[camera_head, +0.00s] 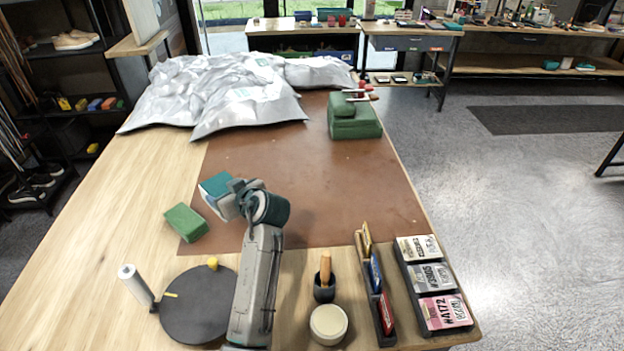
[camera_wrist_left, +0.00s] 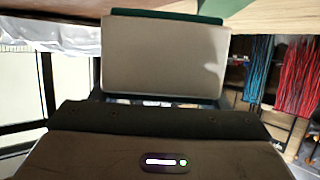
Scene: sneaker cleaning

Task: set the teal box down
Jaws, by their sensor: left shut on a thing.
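The teal box (camera_head: 214,187) has a teal face and paler sides. It is tilted at the end of my left arm, over the left edge of the brown mat (camera_head: 310,190). My left gripper (camera_head: 232,198) is shut on it. In the left wrist view the box (camera_wrist_left: 165,58) fills the upper middle, showing a pale grey-beige face with a dark teal edge along the top. The fingertips are mostly hidden there. I cannot tell whether the box touches the table. My right gripper is not in view.
A green block (camera_head: 186,222) lies just left of the held box. A black turntable (camera_head: 200,310), a brush in a dark cup (camera_head: 324,290), a round tin (camera_head: 328,325) and card racks (camera_head: 432,285) stand in front. A green case (camera_head: 354,118) and silver sheeting (camera_head: 230,90) are behind. The mat's middle is clear.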

